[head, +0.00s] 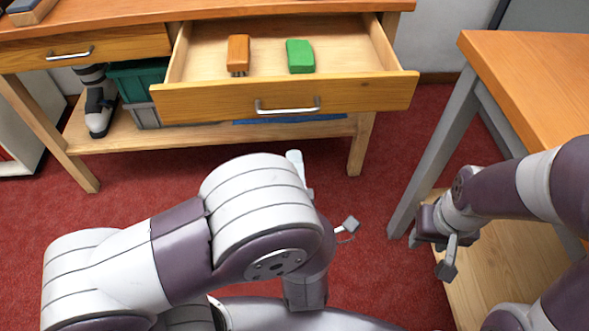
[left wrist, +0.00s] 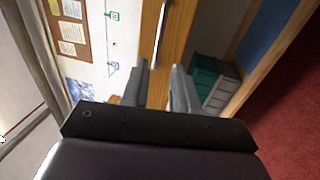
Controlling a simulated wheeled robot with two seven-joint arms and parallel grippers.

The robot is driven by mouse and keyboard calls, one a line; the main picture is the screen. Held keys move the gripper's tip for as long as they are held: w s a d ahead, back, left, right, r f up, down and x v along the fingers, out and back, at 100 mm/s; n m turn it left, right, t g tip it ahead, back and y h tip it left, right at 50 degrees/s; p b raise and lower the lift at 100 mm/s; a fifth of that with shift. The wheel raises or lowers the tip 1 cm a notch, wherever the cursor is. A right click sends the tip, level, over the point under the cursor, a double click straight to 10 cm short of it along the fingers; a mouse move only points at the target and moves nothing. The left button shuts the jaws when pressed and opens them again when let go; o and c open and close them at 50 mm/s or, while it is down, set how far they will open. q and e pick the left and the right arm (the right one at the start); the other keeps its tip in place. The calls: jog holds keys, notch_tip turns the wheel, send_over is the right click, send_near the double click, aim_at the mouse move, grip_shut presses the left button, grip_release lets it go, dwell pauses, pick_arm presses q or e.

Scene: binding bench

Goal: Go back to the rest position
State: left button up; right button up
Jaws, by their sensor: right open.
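My left arm reaches in from the left and bends at the middle of the head view. Its gripper is largely hidden behind the arm there; a small grey end piece (head: 348,227) shows beside the wrist. In the left wrist view the left gripper (left wrist: 158,78) has its two fingers apart with nothing between them. It is clear of the bench and points toward the drawer side. My right gripper (head: 432,252) hangs at the right of the head view, fingers apart and empty, in front of the right table's leg.
The drawer (head: 384,91) stands open, holding an orange-handled brush (head: 238,51) and a green block (head: 300,56). Its metal handle (head: 287,107) faces me. A teal crate (head: 140,80) sits on the bench's lower shelf. The right table (head: 535,75) is close to my right arm. Red floor lies between.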

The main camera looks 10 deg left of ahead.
dwell(0.4)
pick_arm(q)
jog(key=w+f+m+g+h, duration=0.6)
jog(key=f+m+g, duration=0.1)
jog(key=m+g, duration=0.25)
jog(key=s+a+m+g, duration=0.8)
jog(key=s+a+m, duration=0.1)
jog(key=s+m, duration=0.15)
notch_tip(320, 180, up, 37)
jog(key=s+a+m+p, duration=0.1)
jog(key=p, duration=3.6)
jog(key=shift+f, duration=0.15)
